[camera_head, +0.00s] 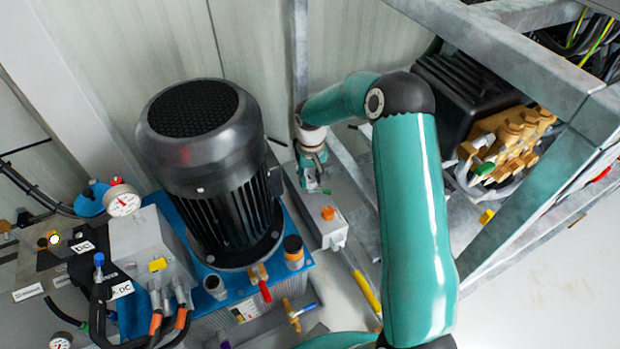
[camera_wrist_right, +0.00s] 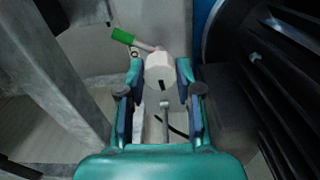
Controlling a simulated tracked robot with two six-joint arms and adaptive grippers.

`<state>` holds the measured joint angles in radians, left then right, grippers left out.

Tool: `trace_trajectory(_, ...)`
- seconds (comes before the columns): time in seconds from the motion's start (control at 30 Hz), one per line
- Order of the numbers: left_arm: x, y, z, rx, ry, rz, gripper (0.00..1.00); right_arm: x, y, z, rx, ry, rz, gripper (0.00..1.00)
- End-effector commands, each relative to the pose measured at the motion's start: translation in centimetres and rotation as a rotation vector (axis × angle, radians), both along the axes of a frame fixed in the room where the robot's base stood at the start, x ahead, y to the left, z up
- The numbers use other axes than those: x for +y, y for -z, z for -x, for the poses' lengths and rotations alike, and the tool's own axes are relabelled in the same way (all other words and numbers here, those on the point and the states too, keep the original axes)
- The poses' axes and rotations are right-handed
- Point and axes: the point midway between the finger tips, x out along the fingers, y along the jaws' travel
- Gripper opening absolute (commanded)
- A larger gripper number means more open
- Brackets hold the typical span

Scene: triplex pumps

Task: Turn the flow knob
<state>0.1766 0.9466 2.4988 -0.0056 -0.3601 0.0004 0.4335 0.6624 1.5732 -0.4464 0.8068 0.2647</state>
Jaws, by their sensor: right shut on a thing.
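My right gripper (camera_head: 314,172) is at the end of the teal arm in the head view, pointing down in the gap between the black motor and the metal frame. In the right wrist view the gripper (camera_wrist_right: 159,72) is shut on a white knob (camera_wrist_right: 159,68), one finger on each side of it. I take this to be the flow knob; a dark slot shows on its near face. A green-handled lever (camera_wrist_right: 123,36) is just behind it. In the head view the gripper hides the knob. My left gripper is not in view.
A large black motor (camera_head: 210,150) stands left of the gripper on a blue base. A grey metal frame (camera_head: 520,60) with a brass pump (camera_head: 508,140) is at the right. A grey box with an orange button (camera_head: 328,213) sits below the gripper. Gauges and hoses crowd the lower left.

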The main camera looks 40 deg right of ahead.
Motion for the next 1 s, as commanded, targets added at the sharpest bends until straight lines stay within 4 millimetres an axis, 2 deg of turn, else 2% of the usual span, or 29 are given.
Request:
trace_trajectory(0.27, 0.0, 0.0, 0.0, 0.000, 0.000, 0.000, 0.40, 0.0, -0.2, -0.3, -0.010, 0.000, 0.002, 0.00)
trace_trajectory(0.3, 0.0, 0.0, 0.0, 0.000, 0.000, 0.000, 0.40, 0.0, -0.2, -0.3, -0.010, 0.000, 0.002, 0.38)
trace_trajectory(0.43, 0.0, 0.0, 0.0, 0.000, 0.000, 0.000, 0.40, 0.0, -0.1, -0.2, -0.007, -0.001, 0.001, 0.59)
trace_trajectory(0.77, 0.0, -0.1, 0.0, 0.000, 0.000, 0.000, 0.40, 0.0, -0.2, -0.1, -0.003, -0.001, 0.000, 0.60)
trace_trajectory(0.87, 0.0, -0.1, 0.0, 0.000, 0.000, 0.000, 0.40, 0.0, -0.8, -0.1, -0.005, -0.001, 0.002, 0.60)
trace_trajectory(1.0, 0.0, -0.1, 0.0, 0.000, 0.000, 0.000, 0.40, 0.0, -2.6, -0.2, -0.006, 0.000, 0.001, 0.60)
